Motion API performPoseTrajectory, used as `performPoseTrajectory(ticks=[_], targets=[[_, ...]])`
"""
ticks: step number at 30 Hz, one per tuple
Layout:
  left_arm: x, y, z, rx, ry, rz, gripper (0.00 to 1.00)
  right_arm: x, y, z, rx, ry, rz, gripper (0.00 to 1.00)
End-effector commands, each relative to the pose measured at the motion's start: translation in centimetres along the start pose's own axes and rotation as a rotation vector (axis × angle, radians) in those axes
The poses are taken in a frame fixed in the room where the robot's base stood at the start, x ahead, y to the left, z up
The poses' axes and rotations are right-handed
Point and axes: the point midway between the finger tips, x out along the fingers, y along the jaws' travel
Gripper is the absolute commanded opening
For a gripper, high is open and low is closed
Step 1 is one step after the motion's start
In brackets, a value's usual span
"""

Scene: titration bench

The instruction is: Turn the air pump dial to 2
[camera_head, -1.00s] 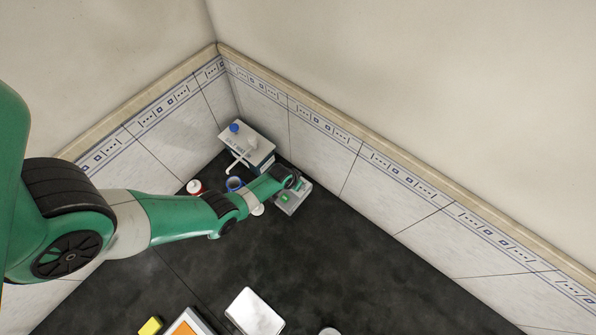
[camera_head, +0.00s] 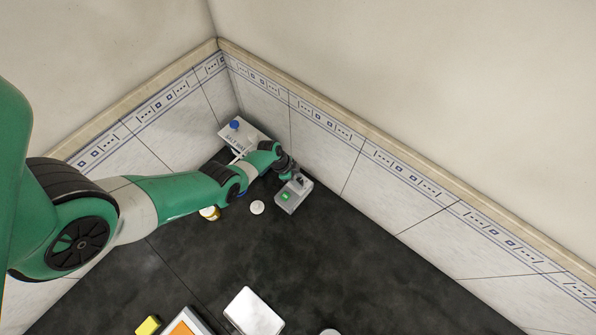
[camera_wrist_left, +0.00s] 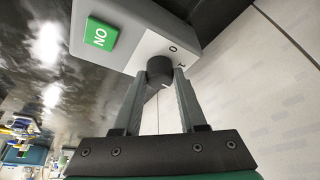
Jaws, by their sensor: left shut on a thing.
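The air pump (camera_head: 291,201) is a small grey-white box on the dark bench near the tiled wall. Its green button (camera_head: 286,196) reads ON in the left wrist view (camera_wrist_left: 99,36). The black round dial (camera_wrist_left: 159,69) sits on the pump's face, with a "0" and another mark printed beside it. My left gripper (camera_head: 297,179) is at the pump's far end. In the left wrist view its two fingers (camera_wrist_left: 160,84) are shut on the dial, one on each side. The dial's exact setting cannot be told. My right gripper is not in view.
A white box with a blue knob (camera_head: 235,125) stands in the corner behind my left forearm. A white disc (camera_head: 257,207) and a yellowish bottle (camera_head: 210,213) are near the arm. A silver plate (camera_head: 253,312) and a yellow block (camera_head: 148,325) lie in front. The bench right of the pump is clear.

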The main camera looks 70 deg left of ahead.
Motion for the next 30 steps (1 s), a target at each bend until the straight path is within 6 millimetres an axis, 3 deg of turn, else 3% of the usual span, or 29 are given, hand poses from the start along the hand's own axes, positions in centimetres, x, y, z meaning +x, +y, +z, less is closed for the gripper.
performPoseTrajectory(ticks=[15,30], targets=[[0.3,-0.3,0.1,0.307,-0.003,0.124,0.0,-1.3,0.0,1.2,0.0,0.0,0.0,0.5],[0.1,-0.3,0.1,0.354,-0.002,0.142,0.0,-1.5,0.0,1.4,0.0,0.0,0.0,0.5]])
